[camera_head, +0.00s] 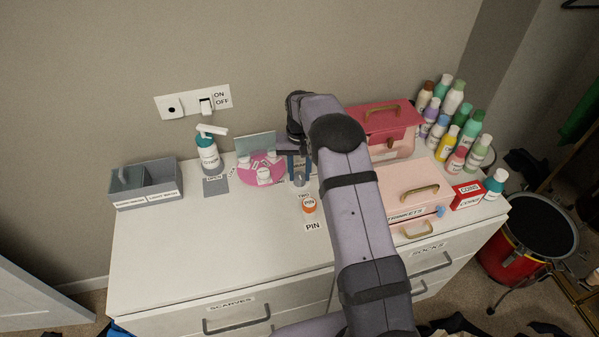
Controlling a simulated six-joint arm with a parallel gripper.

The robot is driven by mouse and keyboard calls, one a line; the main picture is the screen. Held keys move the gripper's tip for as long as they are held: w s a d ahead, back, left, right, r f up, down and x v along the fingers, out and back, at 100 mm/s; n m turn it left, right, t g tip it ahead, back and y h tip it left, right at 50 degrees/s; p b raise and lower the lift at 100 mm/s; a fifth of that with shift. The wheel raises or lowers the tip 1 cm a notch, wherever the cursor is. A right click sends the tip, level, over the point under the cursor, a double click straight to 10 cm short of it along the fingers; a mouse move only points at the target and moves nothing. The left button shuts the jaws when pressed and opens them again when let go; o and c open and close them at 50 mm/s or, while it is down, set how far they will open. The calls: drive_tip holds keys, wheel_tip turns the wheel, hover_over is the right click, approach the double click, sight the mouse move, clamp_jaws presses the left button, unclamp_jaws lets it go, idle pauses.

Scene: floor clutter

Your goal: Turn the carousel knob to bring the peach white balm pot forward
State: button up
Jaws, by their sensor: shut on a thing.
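The pink round carousel (246,178) stands on the white dresser top, with a pale upright panel (256,145) across it. Several small white-lidded pots sit on it, one pot (263,174) at the front. They are too small for me to tell which is the peach white balm pot. My gripper (300,175) points down just right of the carousel. Its blue fingers are shut on a small grey knob (300,181). My arm comes in from the front right and hides part of the area behind.
A pump bottle (207,155) and grey divided box (146,184) are left. Pink boxes (405,186) and several bottles crowd the right. The front-left dresser top is clear.

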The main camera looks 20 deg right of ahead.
sight(300, 175)
drive_tip(key=shift+r, duration=0.1)
drive_tip(key=o, duration=1.1)
drive_tip(key=shift+c, duration=0.2)
wheel_tip(300, 175, up, 6)
drive_tip(key=shift+r+b, duration=0.15)
drive_tip(key=shift+b, duration=0.8)
drive_tip(key=shift+r, duration=0.5)
